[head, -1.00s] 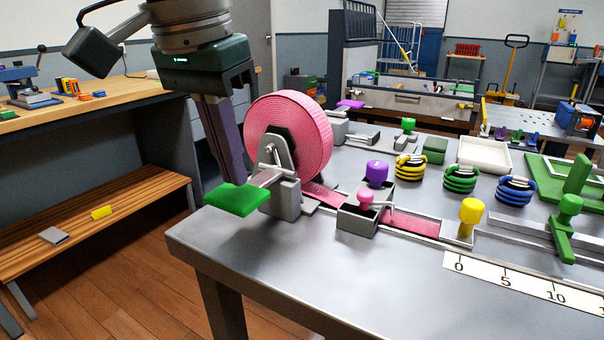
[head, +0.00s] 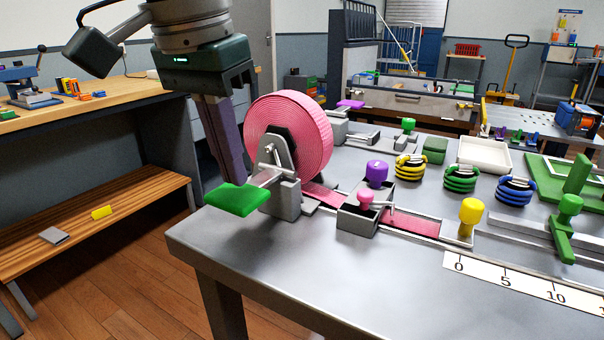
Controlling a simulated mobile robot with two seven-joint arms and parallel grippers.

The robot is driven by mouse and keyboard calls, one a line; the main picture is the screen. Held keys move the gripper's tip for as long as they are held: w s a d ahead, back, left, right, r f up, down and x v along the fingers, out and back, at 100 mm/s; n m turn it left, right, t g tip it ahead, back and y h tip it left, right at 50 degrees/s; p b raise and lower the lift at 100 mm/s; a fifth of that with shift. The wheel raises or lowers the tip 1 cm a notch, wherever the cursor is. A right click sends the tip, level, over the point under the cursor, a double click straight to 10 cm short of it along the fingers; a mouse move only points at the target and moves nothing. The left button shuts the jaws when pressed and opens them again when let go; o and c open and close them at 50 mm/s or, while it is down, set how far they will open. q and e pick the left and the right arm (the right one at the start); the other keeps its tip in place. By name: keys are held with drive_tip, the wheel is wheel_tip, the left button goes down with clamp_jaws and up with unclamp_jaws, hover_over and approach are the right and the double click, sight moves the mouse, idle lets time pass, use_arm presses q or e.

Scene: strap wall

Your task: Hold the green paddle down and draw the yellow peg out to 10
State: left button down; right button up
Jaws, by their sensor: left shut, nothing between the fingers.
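The green paddle (head: 237,199) sticks out at the left of the pink strap roll (head: 312,135), at the table's near left corner. My left gripper (head: 232,180) points down with its fingers shut and empty, its tips at the paddle's back edge; I cannot tell if they touch. The yellow peg (head: 471,214) stands upright at the end of the pink strap (head: 415,225), just above the 0 of the white scale (head: 525,283). The scale shows 0, 5 and 10, rising to the right. My right gripper is not in view.
A grey block with a purple knob (head: 377,172) and a pink knob (head: 366,197) straddles the strap. A green clamp (head: 565,228) stands right of the peg. Coiled straps (head: 461,179) and a white tray (head: 484,154) lie behind. The table front is clear.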

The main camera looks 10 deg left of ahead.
sight(233, 195)
use_arm(q)
drive_tip(key=shift+s+x, duration=0.2)
drive_tip(key=shift+x, duration=0.85)
drive_tip(key=shift+s+x, duration=0.2)
drive_tip(key=shift+x, duration=0.8)
drive_tip(key=shift+a, duration=0.2)
drive_tip(key=shift+f+p, duration=0.25)
drive_tip(key=shift+p, duration=0.1)
